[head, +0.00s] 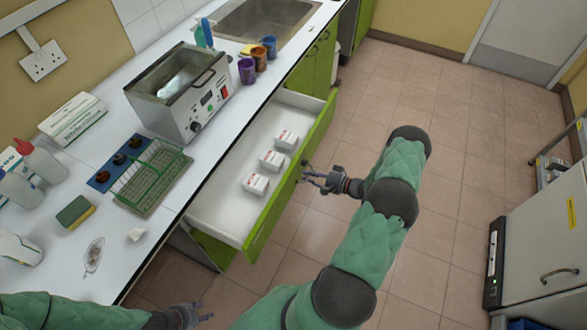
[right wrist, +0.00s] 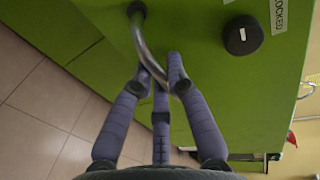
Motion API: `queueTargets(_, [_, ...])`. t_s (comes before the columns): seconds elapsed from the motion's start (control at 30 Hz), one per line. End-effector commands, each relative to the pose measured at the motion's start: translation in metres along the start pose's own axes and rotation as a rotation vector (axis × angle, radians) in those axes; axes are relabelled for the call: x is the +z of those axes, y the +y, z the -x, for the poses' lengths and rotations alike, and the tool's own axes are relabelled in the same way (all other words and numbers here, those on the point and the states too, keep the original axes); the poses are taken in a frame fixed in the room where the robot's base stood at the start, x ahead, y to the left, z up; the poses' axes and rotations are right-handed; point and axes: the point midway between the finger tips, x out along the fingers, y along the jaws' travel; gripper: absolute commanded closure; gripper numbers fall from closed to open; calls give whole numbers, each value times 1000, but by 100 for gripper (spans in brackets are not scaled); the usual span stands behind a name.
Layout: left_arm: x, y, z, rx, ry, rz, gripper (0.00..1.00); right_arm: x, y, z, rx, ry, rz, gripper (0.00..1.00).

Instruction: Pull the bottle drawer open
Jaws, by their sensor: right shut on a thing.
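The drawer (head: 215,205) with a green front (head: 268,213) stands pulled out from under the white worktop. Several small white labelled packs lie inside, such as this one (head: 271,160). My right gripper (head: 306,176) is at the outer side of the drawer front. In the right wrist view its fingers (right wrist: 160,80) are closed around the curved metal handle (right wrist: 143,45) on the green panel.
On the worktop (head: 152,225) stand a metal water bath (head: 180,95), coloured cups (head: 258,60), a green wire rack (head: 150,180) and a sponge (head: 75,211). A grey cabinet (head: 545,245) is at the right. Tiled floor (head: 455,130) is clear between.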

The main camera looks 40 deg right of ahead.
Motion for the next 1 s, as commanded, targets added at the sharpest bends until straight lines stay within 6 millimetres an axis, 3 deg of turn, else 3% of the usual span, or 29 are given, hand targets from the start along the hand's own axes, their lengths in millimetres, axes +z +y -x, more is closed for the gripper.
queueTargets(0.1, [0, 0, 1, 0, 0, 0, 60, 0, 4, 19, 2, 3, -1, 100])
queueTargets(0.3, [0, 0, 1, 0, 0, 0, 60, 0, 8, 37, 1, 1, 0, 100])
queueTargets(0.8, [0, 0, 1, 0, 0, 0, 60, 0, 9, 42, 1, -1, 0, 100])
queueTargets(0.83, [0, 0, 1, 0, 0, 0, 60, 0, 9, 42, 1, -1, 0, 76])
queueTargets(1.0, [0, 0, 1, 0, 0, 0, 60, 0, 9, 42, 0, -1, 0, 73])
